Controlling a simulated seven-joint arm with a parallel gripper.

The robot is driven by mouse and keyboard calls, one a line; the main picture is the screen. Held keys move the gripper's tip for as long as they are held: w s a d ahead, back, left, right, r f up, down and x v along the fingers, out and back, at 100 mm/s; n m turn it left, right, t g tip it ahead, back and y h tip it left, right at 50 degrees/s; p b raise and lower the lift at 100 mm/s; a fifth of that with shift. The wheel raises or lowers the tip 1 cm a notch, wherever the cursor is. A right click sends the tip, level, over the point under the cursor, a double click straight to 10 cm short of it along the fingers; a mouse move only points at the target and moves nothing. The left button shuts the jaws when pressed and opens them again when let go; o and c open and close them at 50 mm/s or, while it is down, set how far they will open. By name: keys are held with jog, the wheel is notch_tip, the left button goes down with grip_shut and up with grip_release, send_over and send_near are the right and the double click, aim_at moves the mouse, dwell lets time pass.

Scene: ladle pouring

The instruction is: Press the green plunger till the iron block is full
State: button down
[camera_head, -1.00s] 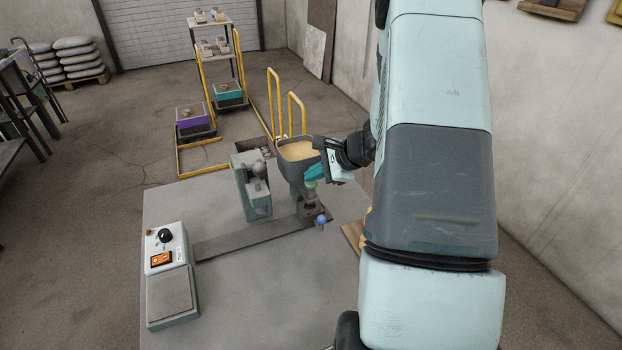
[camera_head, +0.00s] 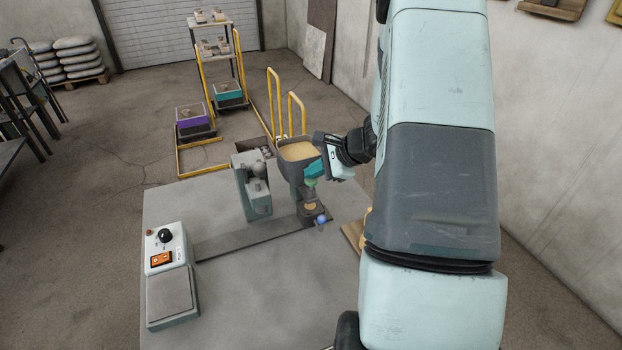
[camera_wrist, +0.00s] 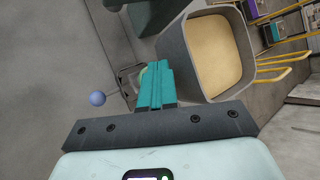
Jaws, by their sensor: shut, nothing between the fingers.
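The green plunger (camera_head: 311,181) stands beside the grey hopper (camera_head: 287,168), below my fingertips. My gripper (camera_head: 312,171) is shut and empty, with its teal fingers directly over the plunger. In the wrist view the fingers (camera_wrist: 156,88) cover most of the plunger, and only a pale green edge shows. Whether they touch it I cannot tell. The dark iron block (camera_head: 320,214) sits under the plunger at the end of a dark rail. A round tan patch shows at its top; its fill level is unclear.
Tan grain (camera_head: 298,151) lies in the hopper, close to my gripper. A blue ball knob (camera_head: 321,219) stands by the block. A grey-green stand (camera_head: 252,190) is left of the hopper. A control box (camera_head: 163,248) and scale plate (camera_head: 169,292) sit at the table's left.

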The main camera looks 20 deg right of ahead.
aim_at(314, 181)
jog(key=shift+r, duration=0.65)
jog(key=shift+r, duration=0.1)
jog(key=shift+r, duration=2.45)
jog(key=s+a+r+n+g+h, duration=0.1)
jog(key=s+a+r+n+g, duration=0.2)
jog(key=s+a+r+n, duration=1.1)
jog(key=s+r+n+t+h, duration=0.1)
jog(key=s+r+n+h, duration=0.1)
jog(key=s+r, duration=0.2)
jog(key=s+r+n+h, duration=0.3)
jog(key=s, duration=0.7)
jog(key=shift+s+r+t, duration=0.25)
jog(key=shift+r+t, duration=0.1)
jog(key=shift+t, duration=0.05)
